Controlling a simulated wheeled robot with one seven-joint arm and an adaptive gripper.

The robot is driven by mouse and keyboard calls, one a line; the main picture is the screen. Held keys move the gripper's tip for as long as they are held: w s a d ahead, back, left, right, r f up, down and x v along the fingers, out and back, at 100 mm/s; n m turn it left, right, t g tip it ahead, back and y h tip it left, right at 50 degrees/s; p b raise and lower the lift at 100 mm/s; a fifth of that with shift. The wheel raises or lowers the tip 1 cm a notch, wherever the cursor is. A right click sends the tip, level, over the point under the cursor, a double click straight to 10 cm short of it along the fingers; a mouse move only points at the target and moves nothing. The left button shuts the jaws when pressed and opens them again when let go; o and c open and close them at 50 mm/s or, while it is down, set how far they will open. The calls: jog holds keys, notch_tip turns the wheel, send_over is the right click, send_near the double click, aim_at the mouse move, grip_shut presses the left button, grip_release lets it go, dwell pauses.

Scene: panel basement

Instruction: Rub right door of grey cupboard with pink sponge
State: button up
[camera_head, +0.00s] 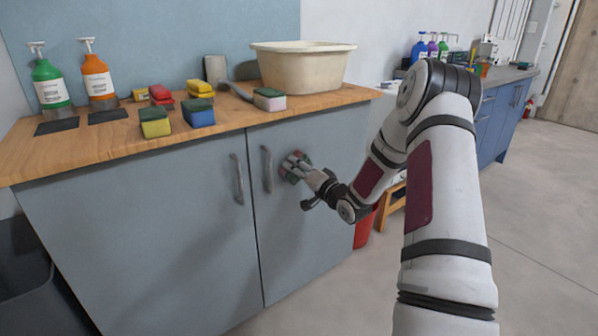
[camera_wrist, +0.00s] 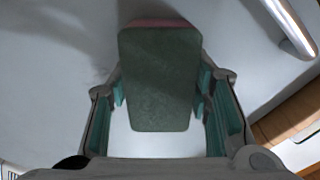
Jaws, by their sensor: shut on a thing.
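The grey cupboard has a left door (camera_head: 150,225) and a right door (camera_head: 320,220), each with a vertical metal handle near the middle seam. My gripper (camera_head: 296,167) is at the upper part of the right door, just right of its handle (camera_head: 267,169). In the wrist view my gripper (camera_wrist: 160,100) is shut on a sponge (camera_wrist: 158,80) with a dark green-grey face and a pink edge (camera_wrist: 160,22). The pink side faces the door surface (camera_wrist: 60,45); whether it touches cannot be told for certain. The handle also shows in the wrist view (camera_wrist: 290,25).
The wooden countertop (camera_head: 100,150) holds several coloured sponges, a green bottle (camera_head: 49,82), an orange bottle (camera_head: 97,78) and a beige basin (camera_head: 302,64). A red bin (camera_head: 364,230) and wooden stool (camera_head: 391,203) stand right of the cupboard. Floor at right is clear.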

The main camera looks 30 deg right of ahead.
jog(key=shift+r, duration=0.3)
jog(key=shift+d+f, duration=0.1)
jog(key=shift+d, duration=3.8)
jog(key=shift+s+p, duration=0.95)
jog(key=shift+s, duration=2)
jog(key=s, duration=0.3)
jog(key=shift+d+p, duration=0.1)
jog(key=shift+p, duration=0.3)
